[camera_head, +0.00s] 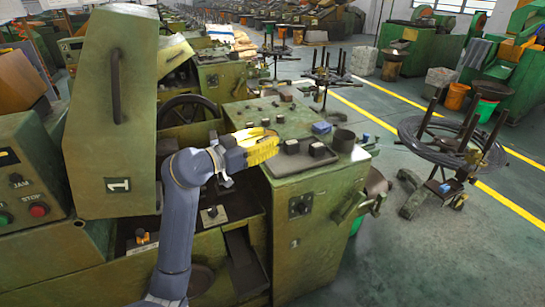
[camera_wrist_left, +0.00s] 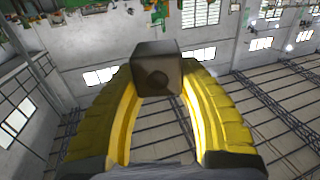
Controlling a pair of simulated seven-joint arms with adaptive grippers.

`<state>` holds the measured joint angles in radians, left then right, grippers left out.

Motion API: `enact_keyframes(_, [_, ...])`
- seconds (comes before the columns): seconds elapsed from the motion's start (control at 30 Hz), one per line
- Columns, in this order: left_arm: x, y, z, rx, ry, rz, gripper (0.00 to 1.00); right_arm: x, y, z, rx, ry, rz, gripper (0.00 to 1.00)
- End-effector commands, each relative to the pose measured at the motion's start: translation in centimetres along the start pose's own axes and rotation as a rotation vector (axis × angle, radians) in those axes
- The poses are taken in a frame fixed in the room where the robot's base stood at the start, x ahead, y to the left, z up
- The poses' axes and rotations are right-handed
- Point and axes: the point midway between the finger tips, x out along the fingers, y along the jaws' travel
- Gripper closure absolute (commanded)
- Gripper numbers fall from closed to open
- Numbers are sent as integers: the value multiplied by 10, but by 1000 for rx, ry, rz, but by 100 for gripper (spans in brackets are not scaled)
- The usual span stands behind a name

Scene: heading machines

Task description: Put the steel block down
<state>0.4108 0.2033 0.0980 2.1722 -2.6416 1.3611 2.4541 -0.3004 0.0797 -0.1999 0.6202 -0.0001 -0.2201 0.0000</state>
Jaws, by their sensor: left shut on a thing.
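My left gripper (camera_head: 277,146), with yellow fingers, reaches in from the left above the top of the green machine. In the head view a small grey block (camera_head: 291,147) sits right at the fingertips and appears to be the held one. Whether the held block touches the tray cannot be told. My right gripper is not in view.
On the machine top (camera_head: 325,172) are a blue block (camera_head: 321,127), a dark cup (camera_head: 344,140) and small knobs. A tall green cover (camera_head: 112,120) stands left of my arm. A wire coil stand (camera_head: 440,140) is on the floor at right.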

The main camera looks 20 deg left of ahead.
Motion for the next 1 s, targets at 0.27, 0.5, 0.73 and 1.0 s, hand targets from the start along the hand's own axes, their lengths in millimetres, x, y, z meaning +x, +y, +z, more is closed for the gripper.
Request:
enact_keyframes(0.27, [48,-35,-58,8,4,80,100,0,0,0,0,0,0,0])
enact_keyframes(0.5, [84,-74,-102,9,2,148,100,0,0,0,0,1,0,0])
enact_keyframes(0.73, [106,-110,-113,9,0,197,100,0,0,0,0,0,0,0])
enact_keyframes(1.0, [118,-128,-80,11,1,237,100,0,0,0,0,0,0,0])
